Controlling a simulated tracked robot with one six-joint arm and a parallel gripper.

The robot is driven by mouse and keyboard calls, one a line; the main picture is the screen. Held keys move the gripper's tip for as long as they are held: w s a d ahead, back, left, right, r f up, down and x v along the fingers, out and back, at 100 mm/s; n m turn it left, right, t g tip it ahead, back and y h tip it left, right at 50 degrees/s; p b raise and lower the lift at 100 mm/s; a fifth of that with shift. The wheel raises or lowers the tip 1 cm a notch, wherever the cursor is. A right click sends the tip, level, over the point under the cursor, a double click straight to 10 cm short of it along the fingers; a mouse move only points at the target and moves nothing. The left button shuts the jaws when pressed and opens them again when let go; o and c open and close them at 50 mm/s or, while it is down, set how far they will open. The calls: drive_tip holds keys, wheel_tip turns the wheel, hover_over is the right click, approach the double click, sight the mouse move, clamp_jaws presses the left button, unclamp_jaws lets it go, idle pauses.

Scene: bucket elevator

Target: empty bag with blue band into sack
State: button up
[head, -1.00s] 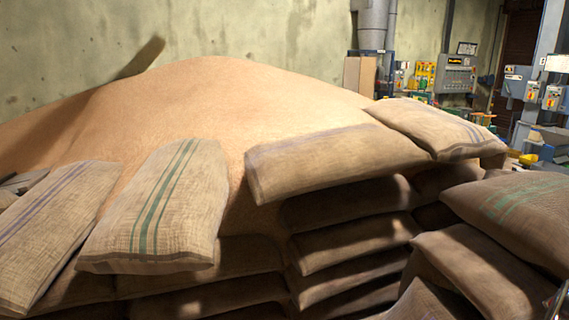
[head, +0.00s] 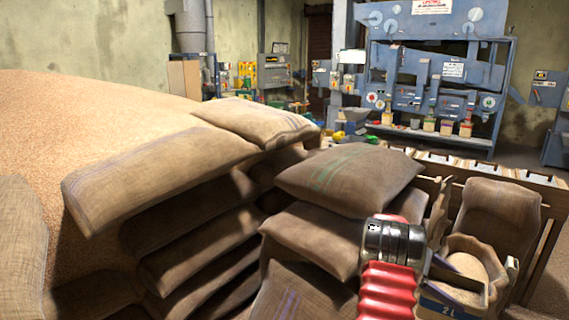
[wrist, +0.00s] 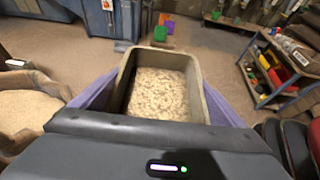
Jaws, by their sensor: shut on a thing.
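My gripper (wrist: 160,88) is shut on an open rectangular container with a pale rim (wrist: 199,95), its purple fingers on both sides. The container holds pale grain. In the head view it shows at the lower right, with a dark blue band (head: 436,307) marked 2 L; it looks like a box, not a cloth bag. It appears roughly upright. An open sack (head: 496,250) with grain inside stands just behind and right of it. That sack also shows at the left edge of the wrist view (wrist: 42,80), apart from the container. The container's underside is hidden.
Stacked full sacks (head: 345,180) fill the middle, close to my arm. A large grain heap (head: 90,115) lies at the left. A blue machine (head: 435,75) stands at the back. A shelf cart (wrist: 285,70) stands right in the wrist view; floor beyond the container is mostly clear.

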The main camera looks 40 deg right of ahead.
drive_tip(key=w+a+f+n+t+h, duration=0.3)
drive_tip(key=w+a+n, duration=0.1)
drive_tip(key=w+a, duration=0.5)
drive_tip(key=w+a+f+n+t+h, duration=0.25)
drive_tip(key=w+a, duration=0.45)
drive_tip(key=w, duration=0.4)
drive_tip(key=w+a+f+n+t+h, duration=0.3)
drive_tip(key=w+a+n+t+h, duration=0.15)
drive_tip(key=w+a, duration=0.45)
drive_tip(key=w+a+n+t+y, duration=0.1)
drive_tip(key=w+a+n+t, duration=0.2)
drive_tip(key=a, duration=1)
drive_tip(key=w+a+n+t+y, duration=0.1)
drive_tip(key=w+a+n+t, duration=0.3)
drive_tip(key=a, duration=1)
drive_tip(key=w+a+n+t+y, duration=0.1)
drive_tip(key=w+a+n+t, duration=0.3)
drive_tip(key=a, duration=1)
drive_tip(key=shift+w+f+t, duration=0.3)
drive_tip(key=shift+w+f, duration=0.05)
drive_tip(key=shift+w, duration=0.1)
drive_tip(key=shift+d, duration=0.1)
